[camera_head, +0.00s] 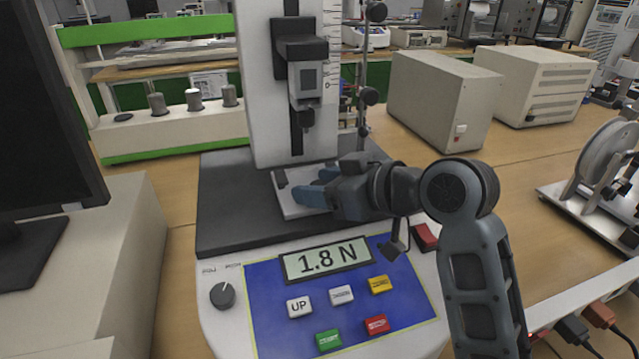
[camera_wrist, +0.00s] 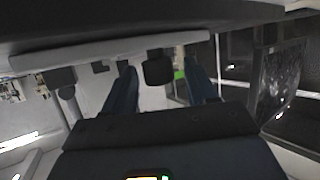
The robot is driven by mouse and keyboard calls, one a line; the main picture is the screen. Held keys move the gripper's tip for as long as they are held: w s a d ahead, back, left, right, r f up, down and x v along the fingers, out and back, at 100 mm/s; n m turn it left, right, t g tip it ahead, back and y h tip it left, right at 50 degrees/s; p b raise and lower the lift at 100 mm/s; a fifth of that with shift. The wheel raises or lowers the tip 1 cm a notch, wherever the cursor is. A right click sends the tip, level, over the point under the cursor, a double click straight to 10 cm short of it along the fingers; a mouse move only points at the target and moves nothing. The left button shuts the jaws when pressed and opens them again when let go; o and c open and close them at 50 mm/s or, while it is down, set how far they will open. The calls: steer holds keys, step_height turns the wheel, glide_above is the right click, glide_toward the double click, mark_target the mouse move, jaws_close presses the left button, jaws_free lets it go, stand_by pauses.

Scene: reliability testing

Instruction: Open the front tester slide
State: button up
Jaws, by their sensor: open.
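A force tester stands in front of me in the head view, with a white column (camera_head: 270,120) and a dark base plate (camera_head: 225,205). A dark carriage with a grey head (camera_head: 306,80) sits on the column's scale.
The front panel's display (camera_head: 325,259) reads 1.8 N, above several coloured buttons and a knob (camera_head: 222,295). A dark monitor (camera_head: 45,110) stands at the left. A beige box (camera_head: 440,100) stands behind right, and a wheeled device (camera_head: 600,170) at the far right. Open wooden table lies between.

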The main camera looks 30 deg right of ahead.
steer(key=shift+w+f, duration=0.1)
steer(key=shift+c, duration=0.3)
jaws_close()
stand_by(0.4)
